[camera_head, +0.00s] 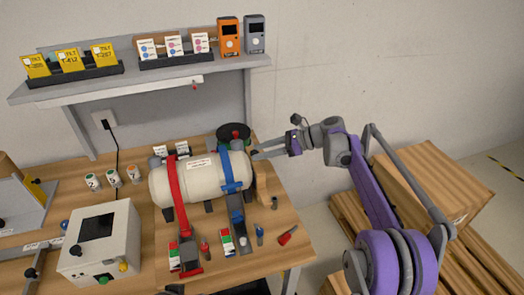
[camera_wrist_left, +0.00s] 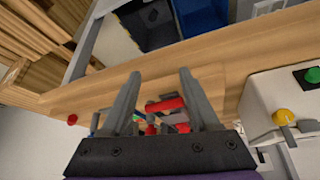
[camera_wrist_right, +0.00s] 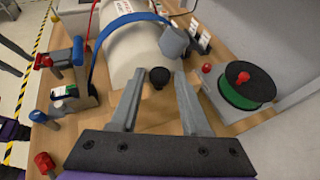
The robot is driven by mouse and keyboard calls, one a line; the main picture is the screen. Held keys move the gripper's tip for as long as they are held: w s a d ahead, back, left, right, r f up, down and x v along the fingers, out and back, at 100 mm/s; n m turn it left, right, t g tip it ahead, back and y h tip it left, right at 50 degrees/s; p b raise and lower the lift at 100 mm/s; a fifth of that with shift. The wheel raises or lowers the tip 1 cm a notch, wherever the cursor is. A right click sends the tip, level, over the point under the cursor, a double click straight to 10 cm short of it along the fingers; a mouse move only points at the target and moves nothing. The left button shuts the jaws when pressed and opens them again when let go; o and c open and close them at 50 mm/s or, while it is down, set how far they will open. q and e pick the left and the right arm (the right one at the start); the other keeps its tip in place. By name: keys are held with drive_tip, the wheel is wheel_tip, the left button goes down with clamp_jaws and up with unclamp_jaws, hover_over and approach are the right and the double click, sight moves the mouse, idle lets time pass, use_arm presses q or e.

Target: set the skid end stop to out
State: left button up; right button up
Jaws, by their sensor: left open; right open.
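A cream tank (camera_head: 185,185) lies on the wooden bench under a red strap (camera_head: 172,190) and a blue strap (camera_head: 229,175). No part is readable as the skid end stop. A black round knob (camera_wrist_right: 159,77) by the tank's right end shows between my right fingertips. My right gripper (camera_head: 257,153) is open at that end, with the knob just beyond the fingers; I cannot tell if they touch. My left gripper (camera_wrist_left: 160,82) is open and empty near the bench's front edge, with a red strap handle (camera_wrist_left: 165,104) seen between its fingers.
A black and green reel (camera_head: 234,133) stands behind the tank's right end. A white control box (camera_head: 100,245) is at the front left. A shelf (camera_head: 150,78) hangs above. Red, green and white blocks and small knobs lie in front. Wooden crates (camera_head: 430,190) stand at the right.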

clamp_jaws()
drive_tip(key=shift+d, duration=0.1)
idle(1.3)
